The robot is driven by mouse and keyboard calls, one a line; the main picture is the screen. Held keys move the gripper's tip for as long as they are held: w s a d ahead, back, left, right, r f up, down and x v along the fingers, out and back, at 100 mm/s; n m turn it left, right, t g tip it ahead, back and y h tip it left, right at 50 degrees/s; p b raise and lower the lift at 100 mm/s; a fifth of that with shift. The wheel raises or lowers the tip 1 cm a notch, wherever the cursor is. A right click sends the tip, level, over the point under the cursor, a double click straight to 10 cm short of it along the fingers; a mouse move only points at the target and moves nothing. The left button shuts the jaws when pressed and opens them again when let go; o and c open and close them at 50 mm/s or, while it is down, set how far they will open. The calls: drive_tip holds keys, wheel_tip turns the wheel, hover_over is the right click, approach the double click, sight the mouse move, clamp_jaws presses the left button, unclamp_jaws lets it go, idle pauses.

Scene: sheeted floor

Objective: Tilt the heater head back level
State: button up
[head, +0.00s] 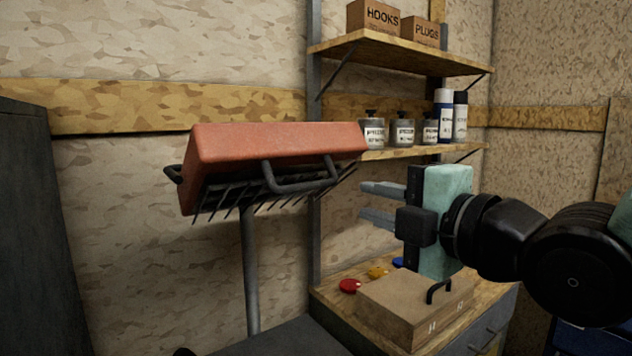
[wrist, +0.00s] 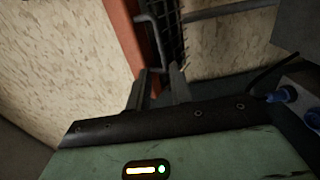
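The heater head (head: 275,148) is a red-orange box on a grey pole (head: 250,275), left of centre in the head view. It sits tilted, with a dark wire grille (head: 235,198) on its underside. A dark bar handle (head: 300,186) sticks out along its near side. My gripper (head: 364,201) is to the right of the heater, its two grey fingers pointing left, apart and empty. In the wrist view, the heater's red edge (wrist: 122,30) and handle (wrist: 150,42) show just beyond the fingertips (wrist: 158,72). I see no clear contact.
A bench (head: 335,300) with a cardboard box (head: 400,308) and red and yellow discs stands below my gripper. Shelves with bottles (head: 402,132) and boxes (head: 373,18) are behind. A dark cabinet (head: 35,220) stands at the left. Space between gripper and heater looks clear.

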sight(314, 187)
drive_tip(key=p+x, duration=0.8)
drive_tip(key=x, duration=0.8)
drive_tip(key=shift+w+a+f, duration=0.1)
drive_tip(key=shift+f, duration=0.05)
clamp_jaws()
